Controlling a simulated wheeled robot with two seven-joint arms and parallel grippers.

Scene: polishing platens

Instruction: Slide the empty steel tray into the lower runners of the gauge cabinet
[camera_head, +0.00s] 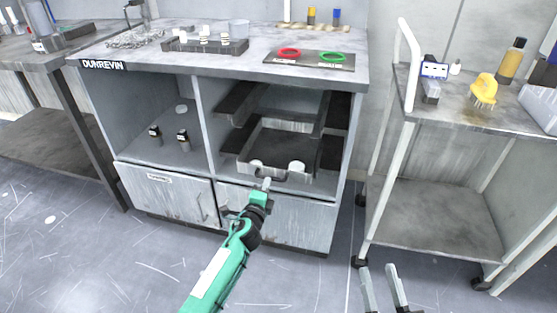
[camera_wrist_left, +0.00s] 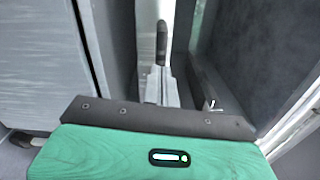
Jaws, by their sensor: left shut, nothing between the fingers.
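The dark steel tray (camera_head: 283,147) is in the right bay of the gauge cabinet (camera_head: 207,120), between the side runners, at about the lower pair's height. Its front wall and handle (camera_head: 276,173) face me near the bay opening. Two pale round things show at its front edge; I cannot tell what they are. My left gripper (camera_head: 266,184) is shut and empty, its tips just in front of the tray's front; contact is unclear. The left wrist view shows the shut fingers (camera_wrist_left: 161,50) beside dark panels. My right gripper (camera_head: 383,285) is open and empty, low at the bottom right.
The cabinet top holds a dark rack (camera_head: 205,45) and a mat with a red ring (camera_head: 289,52) and a green ring (camera_head: 332,57). Small dark items stand in the left bay. A white-framed cart (camera_head: 435,220) stands to the right. Open floor lies in front.

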